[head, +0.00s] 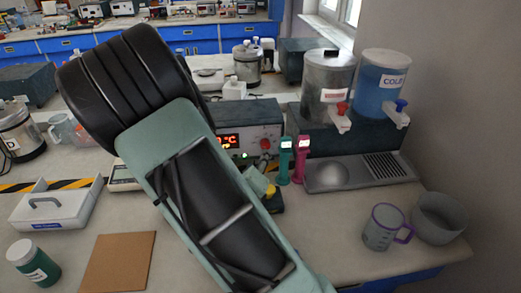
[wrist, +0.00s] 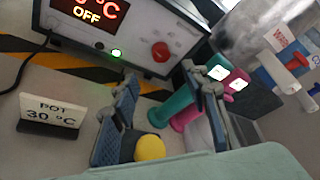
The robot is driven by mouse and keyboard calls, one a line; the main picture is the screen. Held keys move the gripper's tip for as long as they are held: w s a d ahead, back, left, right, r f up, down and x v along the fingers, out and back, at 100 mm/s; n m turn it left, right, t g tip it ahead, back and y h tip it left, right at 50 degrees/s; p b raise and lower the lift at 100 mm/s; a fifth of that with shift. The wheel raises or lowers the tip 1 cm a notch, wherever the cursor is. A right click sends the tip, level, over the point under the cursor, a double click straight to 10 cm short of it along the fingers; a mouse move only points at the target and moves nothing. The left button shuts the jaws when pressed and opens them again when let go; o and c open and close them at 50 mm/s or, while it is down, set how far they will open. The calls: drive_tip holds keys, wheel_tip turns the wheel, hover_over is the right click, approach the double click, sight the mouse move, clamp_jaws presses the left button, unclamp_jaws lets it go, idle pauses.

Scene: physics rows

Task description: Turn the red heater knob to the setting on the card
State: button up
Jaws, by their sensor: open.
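The red heater knob (wrist: 160,52) sits on the right of the heater's front panel, apart from my fingers; it also shows in the head view (head: 265,143). The heater's display (wrist: 88,10) shows "°C" above "OFF", its digits partly cut off, with a green light below. The card (wrist: 52,114) reads "POT 30 °C" and stands at the left in the wrist view. My gripper (wrist: 163,77) is open, its fingers spread below the knob in the picture, with nothing gripped. In the head view my arm hides much of the gripper and the card.
A teal (wrist: 178,110) and a magenta handled tool (wrist: 228,82) stand close by my right finger. A yellow round thing (wrist: 150,147) shows low between the fingers. Hot and cold (head: 382,85) dispensers stand right of the heater. A purple-handled jug (head: 384,228) is at the front right.

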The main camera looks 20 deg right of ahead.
sight(265, 146)
drive_tip(key=b+x, duration=0.3)
drive_tip(key=x, duration=0.7)
drive_tip(key=shift+w+d+b, duration=0.25)
drive_tip(key=shift+b, duration=0.05)
drive_tip(key=shift+c, duration=0.2)
clamp_jaws()
